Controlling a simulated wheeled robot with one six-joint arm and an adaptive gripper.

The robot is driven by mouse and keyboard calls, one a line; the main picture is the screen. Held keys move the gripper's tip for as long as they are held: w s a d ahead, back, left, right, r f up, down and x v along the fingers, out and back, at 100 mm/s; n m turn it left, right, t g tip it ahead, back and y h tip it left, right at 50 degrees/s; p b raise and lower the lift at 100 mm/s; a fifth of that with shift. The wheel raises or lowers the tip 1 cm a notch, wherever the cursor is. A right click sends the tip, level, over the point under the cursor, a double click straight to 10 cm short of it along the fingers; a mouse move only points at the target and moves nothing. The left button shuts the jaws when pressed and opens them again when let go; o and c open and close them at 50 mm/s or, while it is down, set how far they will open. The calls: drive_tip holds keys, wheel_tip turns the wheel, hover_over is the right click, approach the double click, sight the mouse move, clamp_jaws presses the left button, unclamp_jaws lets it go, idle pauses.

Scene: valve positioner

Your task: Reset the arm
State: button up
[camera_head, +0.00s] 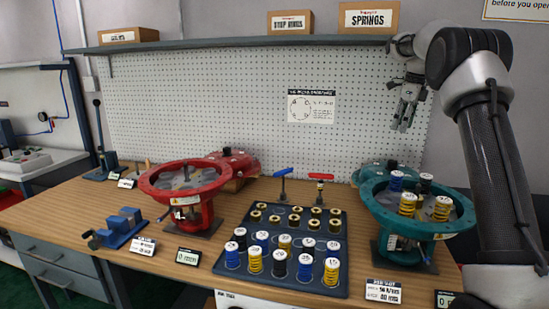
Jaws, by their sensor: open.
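My gripper (406,106) hangs at the end of my raised arm at the upper right. It is open and empty, with its fingers pointing down in front of the pegboard. It is well above the bench and touches nothing there. Below and to the left of it are the red valve housing (199,204), the spring tray (216,268) and the teal valve housing (384,214). Several yellow, blue and black springs stand in the teal housing. The red housing has no standing springs that I can see.
The wooden bench (75,213) carries a blue vise (120,228) at the left and T-handled tools (283,184) behind the tray. A shelf (233,41) with boxes runs along the top of the pegboard (240,100). The air between shelf and bench is mostly clear.

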drive_tip(key=s+a+r+n, duration=0.2)
drive_tip(key=s+a+n, duration=0.15)
drive_tip(key=s, duration=0.45)
drive_tip(key=s+a+r+n+t, duration=0.1)
drive_tip(key=s+a+r+n, duration=0.15)
drive_tip(key=s+n, duration=0.35)
drive_tip(key=s+a+r+n, duration=0.2)
drive_tip(key=s+r+n, duration=0.1)
drive_tip(key=s, duration=0.6)
drive_tip(key=s+a+f+n, duration=0.1)
drive_tip(key=s+f+n, duration=0.3)
drive_tip(key=s, duration=0.4)
drive_tip(key=s+a+f+n+t, duration=0.1)
drive_tip(key=s+f+n, duration=0.4)
drive_tip(key=s, duration=0.2)
drive_tip(key=s+a+f+n, duration=0.1)
drive_tip(key=s+f+n, duration=0.3)
drive_tip(key=s, duration=0.4)
drive_tip(key=shift+s+a+f+n+t+h, duration=0.15)
drive_tip(key=shift+s+a+n+t+h, duration=0.1)
drive_tip(key=shift+s+n+t+h, duration=0.15)
